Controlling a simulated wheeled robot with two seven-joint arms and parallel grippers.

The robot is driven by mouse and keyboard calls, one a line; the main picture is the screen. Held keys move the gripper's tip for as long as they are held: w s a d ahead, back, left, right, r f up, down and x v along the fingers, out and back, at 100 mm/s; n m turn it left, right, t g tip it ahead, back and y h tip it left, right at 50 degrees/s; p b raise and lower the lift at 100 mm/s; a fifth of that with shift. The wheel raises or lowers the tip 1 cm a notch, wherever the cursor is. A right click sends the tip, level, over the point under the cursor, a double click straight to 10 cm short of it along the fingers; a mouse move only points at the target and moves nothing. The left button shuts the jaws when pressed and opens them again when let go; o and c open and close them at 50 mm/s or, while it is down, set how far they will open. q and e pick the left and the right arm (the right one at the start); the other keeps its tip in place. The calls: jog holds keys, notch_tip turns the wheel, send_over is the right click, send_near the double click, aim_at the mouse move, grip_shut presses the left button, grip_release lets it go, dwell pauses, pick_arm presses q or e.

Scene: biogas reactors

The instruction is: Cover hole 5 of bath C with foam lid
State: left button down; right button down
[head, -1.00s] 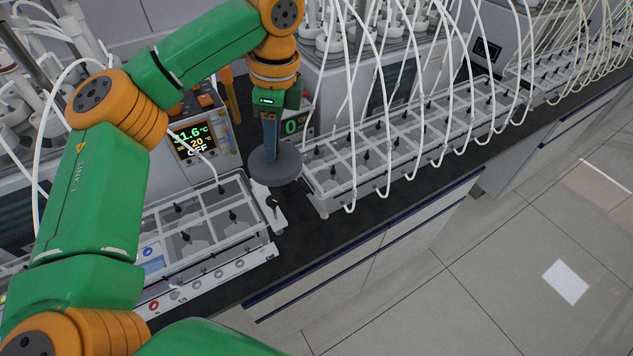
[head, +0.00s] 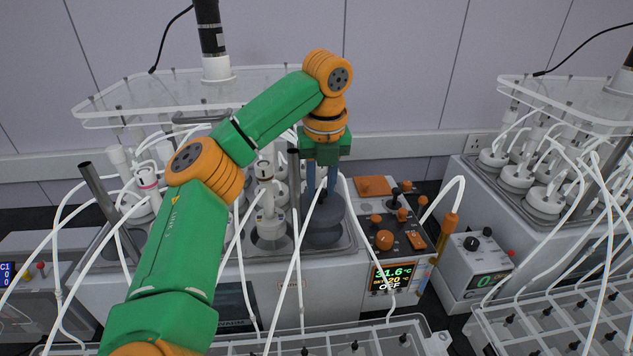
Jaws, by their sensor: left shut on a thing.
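A dark grey round foam lid (head: 322,213) is in my left gripper (head: 321,193), which points straight down with its fingers shut on the lid's knob. The lid is roughly level, over the front right part of the top of a white water bath (head: 290,296) in the middle of the view. It covers my sight of the hole under it, and I cannot tell whether it touches the bath top. A white-capped reactor bottle (head: 268,208) stands in the bath just left of the lid. I cannot read a bath letter or hole number. My right gripper is out of view.
Thin white tubes (head: 297,250) cross in front of the bath close to the lid. A control panel (head: 392,240) with orange knobs is right of the bath. Bottle racks (head: 420,325) stand in front. A clear raised plate (head: 200,95) hangs above the bath.

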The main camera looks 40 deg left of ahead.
pick_arm(q)
jog(key=shift+w+d+f, duration=0.1)
jog(key=shift+d+f, duration=0.25)
jog(key=shift+f, duration=0.1)
jog(key=shift+d+f, duration=0.1)
jog(key=shift+f, duration=0.3)
jog(key=shift+a+f, duration=0.25)
jog(key=shift+f, duration=0.45)
jog(key=shift+a+f, duration=0.25)
jog(key=shift+f, duration=0.45)
jog(key=shift+d+f, duration=0.15)
jog(key=shift+d, duration=0.05)
jog(key=c, duration=0.6)
grip_release()
jog(key=shift+a, duration=0.1)
jog(key=shift+o, duration=0.2)
